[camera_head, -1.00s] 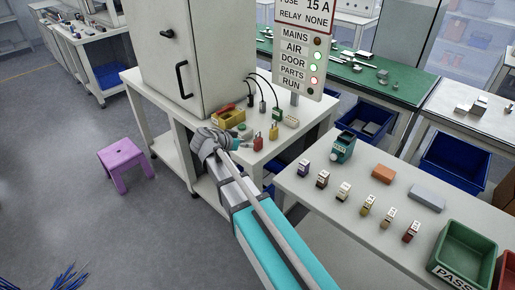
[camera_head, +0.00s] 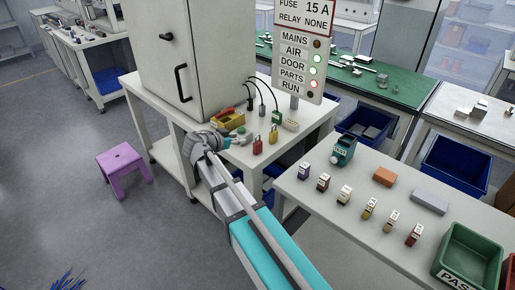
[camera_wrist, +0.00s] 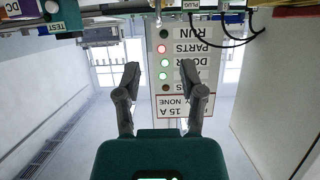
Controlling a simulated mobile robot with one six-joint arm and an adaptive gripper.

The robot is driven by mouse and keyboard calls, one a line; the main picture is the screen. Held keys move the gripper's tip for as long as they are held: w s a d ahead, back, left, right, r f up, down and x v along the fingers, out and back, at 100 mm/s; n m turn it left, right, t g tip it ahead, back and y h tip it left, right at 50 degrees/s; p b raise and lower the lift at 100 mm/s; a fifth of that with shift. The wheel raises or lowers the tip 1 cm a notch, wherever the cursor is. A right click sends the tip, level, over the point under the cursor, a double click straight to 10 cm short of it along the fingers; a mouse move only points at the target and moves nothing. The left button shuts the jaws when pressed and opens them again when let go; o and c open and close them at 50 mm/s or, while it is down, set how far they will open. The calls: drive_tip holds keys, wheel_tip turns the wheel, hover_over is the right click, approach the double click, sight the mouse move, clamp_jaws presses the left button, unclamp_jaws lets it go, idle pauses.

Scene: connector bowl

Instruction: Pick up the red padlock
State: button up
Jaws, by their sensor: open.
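The red padlock (camera_head: 257,147) stands on the white bench below the grey cabinet in the head view, near the bench's front edge. A yellow padlock (camera_head: 273,136) stands just right of and behind it. My gripper (camera_head: 238,136) is over the same bench, left of the red padlock and apart from it. In the wrist view my gripper (camera_wrist: 160,74) has its two fingers spread with nothing between them. That view is upside down and faces the sign; I cannot make out the red padlock there.
The sign (camera_head: 301,55) rises behind the padlocks. A yellow and red box (camera_head: 227,118) and a pale connector block (camera_head: 291,125) sit nearby. Black cables hang by the cabinet (camera_head: 190,60). A second table (camera_head: 325,205) with small parts is at right; a purple stool (camera_head: 124,165) stands at left.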

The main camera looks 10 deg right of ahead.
sight(258, 135)
drive_tip(key=b+x, duration=0.2)
drive_tip(key=x, duration=0.4)
drive_tip(key=shift+d+f, duration=0.2)
drive_tip(key=shift+d, duration=0.05)
drive_tip(key=shift+w, duration=0.1)
drive_tip(key=shift+b+x, duration=1.05)
drive_tip(key=shift+x, duration=1.55)
clamp_jaws()
